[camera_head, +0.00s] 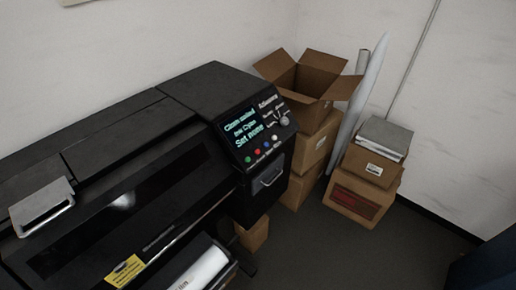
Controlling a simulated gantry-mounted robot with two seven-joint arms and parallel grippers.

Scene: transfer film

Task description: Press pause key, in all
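A large black printer (120,130) fills the left half of the view. Its control panel (256,128) is at its right end, with a lit screen (241,127) showing several lines of pale text. A row of small coloured buttons (257,151) lies below the screen, and a round grey knob (284,121) with small marks is to its right. The labels are too small to read, so I cannot tell which one is the pause key. Neither of my grippers is in view, and nothing touches the panel.
An open cardboard box (304,82) stands on other boxes behind the panel. Leaning rolls (367,95) and more stacked boxes (366,185) are to the right. A white roll (203,268) sits at the printer's front. The grey floor (340,250) is clear at centre right.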

